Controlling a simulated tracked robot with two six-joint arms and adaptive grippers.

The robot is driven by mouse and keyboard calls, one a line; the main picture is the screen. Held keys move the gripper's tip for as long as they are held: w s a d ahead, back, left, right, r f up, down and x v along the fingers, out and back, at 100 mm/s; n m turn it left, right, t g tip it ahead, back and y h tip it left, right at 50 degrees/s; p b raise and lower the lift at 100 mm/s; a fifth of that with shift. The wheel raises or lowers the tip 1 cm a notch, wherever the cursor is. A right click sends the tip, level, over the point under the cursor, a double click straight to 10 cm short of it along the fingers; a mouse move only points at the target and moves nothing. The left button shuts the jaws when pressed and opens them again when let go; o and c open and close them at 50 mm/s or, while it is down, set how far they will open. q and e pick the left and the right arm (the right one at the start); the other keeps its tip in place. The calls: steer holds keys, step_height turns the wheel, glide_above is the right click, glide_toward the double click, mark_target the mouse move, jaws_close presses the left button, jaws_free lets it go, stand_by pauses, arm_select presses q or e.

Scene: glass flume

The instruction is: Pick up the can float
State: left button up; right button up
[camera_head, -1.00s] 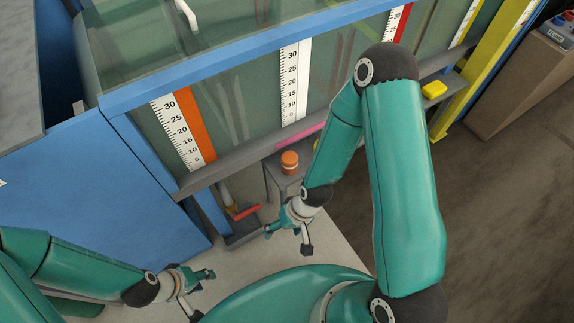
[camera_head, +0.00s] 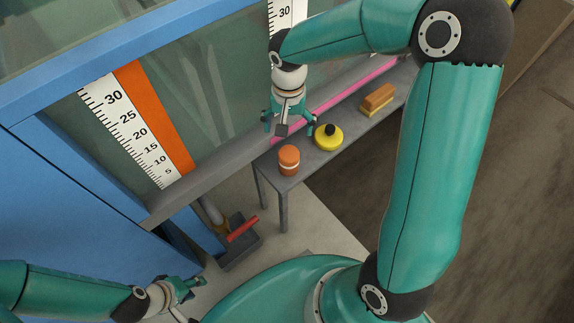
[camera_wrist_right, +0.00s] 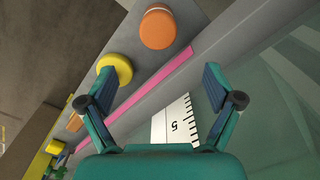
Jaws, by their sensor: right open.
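The can float, an orange cylinder with a pale band (camera_head: 289,161), stands upright on the near left end of the grey bench. In the right wrist view its orange top (camera_wrist_right: 158,29) shows at the top, beyond my fingertips. My right gripper (camera_head: 288,128) is open and empty, just above the can float in the head picture and apart from it. Its two spread fingers (camera_wrist_right: 158,84) also show in the right wrist view. My left gripper (camera_head: 193,298) is low at the bottom left, open and empty, far from the can float; the frame's bottom edge partly cuts it.
A yellow round thing with a black knob (camera_head: 328,137) stands close right of the can float. An orange-brown block (camera_head: 378,97) lies farther along the grey bench (camera_head: 345,158). A pink strip (camera_head: 350,89) runs behind them beside the glass flume. A red bar (camera_head: 243,229) lies below left.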

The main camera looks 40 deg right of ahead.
mark_target(289, 152)
step_height(289, 152, down, 7)
steer(key=shift+r+b, duration=0.1)
steer(key=shift+b, duration=0.4)
steer(key=shift+s+a+f+b, duration=0.1)
steer(key=shift+f+b, duration=0.1)
steer(key=shift+f, duration=0.7)
steer(key=shift+s+d+f+b, duration=0.1)
steer(key=shift+f+b, duration=0.1)
steer(key=shift+f, duration=0.65)
steer(key=shift+s+a+f+b, duration=0.1)
steer(key=shift+f+b, duration=0.1)
steer(key=shift+f, duration=0.7)
steer(key=c, duration=1.7)
steer(key=shift+r, duration=0.15)
